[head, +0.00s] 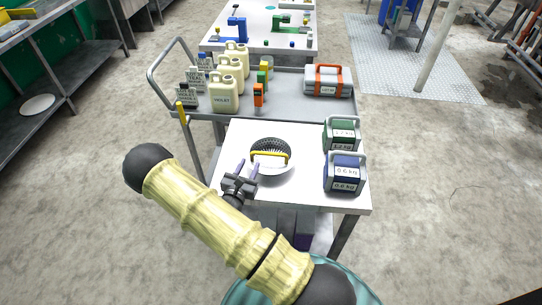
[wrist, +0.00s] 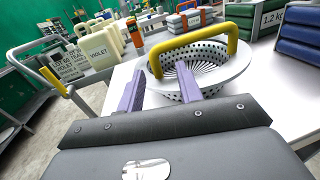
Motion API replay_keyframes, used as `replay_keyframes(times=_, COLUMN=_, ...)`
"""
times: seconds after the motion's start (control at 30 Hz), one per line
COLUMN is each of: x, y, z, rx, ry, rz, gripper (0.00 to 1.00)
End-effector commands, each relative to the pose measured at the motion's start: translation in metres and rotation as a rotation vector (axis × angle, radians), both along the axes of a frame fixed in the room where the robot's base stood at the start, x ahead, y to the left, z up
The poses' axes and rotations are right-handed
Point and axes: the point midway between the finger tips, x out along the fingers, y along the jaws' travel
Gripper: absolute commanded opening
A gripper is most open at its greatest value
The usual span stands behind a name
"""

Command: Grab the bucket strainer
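In the wrist view my gripper (wrist: 158,76) points at the strainer, and the handle's left end shows between the fingertips. The right finger covers part of the basket.
A green weight box (head: 341,133) and a blue weight box (head: 344,173) stand right of the strainer. Behind is a grey cart (head: 285,90) with cream jugs (head: 224,92), small bottles and an orange-handled case (head: 328,80). The table's front left is mostly clear.

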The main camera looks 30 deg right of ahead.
Motion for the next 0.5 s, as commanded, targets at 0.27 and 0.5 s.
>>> replay_keyframes(times=0.27, x=0.005, y=-0.004, z=0.001, rx=0.001, ry=-0.001, rz=-0.002, gripper=0.36)
replay_keyframes(times=0.5, x=0.032, y=-0.026, z=-0.001, rx=0.001, ry=-0.002, rz=-0.005, gripper=0.36)
